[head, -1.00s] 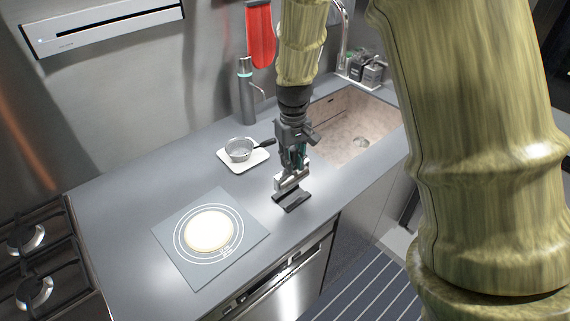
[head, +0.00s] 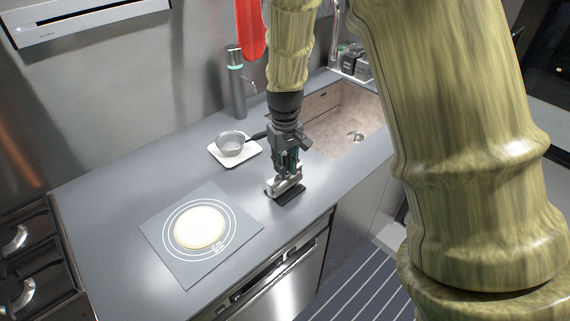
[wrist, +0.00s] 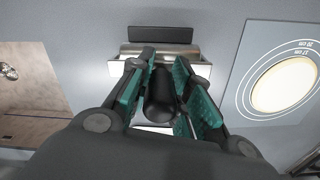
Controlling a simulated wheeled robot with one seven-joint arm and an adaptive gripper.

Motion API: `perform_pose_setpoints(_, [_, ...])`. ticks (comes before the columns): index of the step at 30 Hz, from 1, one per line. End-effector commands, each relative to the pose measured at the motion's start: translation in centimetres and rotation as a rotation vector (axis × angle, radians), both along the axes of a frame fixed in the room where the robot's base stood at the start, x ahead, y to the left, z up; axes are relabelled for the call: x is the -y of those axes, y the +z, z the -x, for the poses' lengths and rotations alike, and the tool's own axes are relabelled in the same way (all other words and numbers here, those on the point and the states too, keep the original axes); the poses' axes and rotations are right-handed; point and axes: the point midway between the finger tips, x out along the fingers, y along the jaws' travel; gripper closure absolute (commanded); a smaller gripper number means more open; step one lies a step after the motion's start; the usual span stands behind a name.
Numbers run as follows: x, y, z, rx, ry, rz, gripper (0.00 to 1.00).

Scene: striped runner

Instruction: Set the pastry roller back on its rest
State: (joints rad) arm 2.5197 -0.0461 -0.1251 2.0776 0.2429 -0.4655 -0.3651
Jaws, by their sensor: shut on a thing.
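The pastry roller has a black handle and a metal barrel; it shows in the head view (head: 285,184) and the wrist view (wrist: 160,98). My gripper (head: 289,170) is shut around the black handle; its teal-padded fingers (wrist: 166,72) lie on both sides of it. The barrel lies across, beyond the fingertips. The dark rest (head: 291,196) is on the counter just under the roller and is partly hidden by it. In the wrist view the rest (wrist: 160,35) shows as a dark slab beyond the barrel. I cannot tell whether roller and rest touch.
A grey mat (head: 165,240) with a round of dough (head: 200,227) lies to the left. A small pan (head: 231,142) on a white tray (head: 247,155) and a tall bottle (head: 238,90) stand behind. The sink (head: 335,115) is to the right; the counter's front edge is close.

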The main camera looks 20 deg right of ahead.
Motion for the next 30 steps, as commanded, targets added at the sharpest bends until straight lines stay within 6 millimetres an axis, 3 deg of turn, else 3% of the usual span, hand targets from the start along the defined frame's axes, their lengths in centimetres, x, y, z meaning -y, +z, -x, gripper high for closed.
perform_pose_setpoints(30, [0.01, -0.76, -0.01, 0.0, 0.0, 0.0, 1.0])
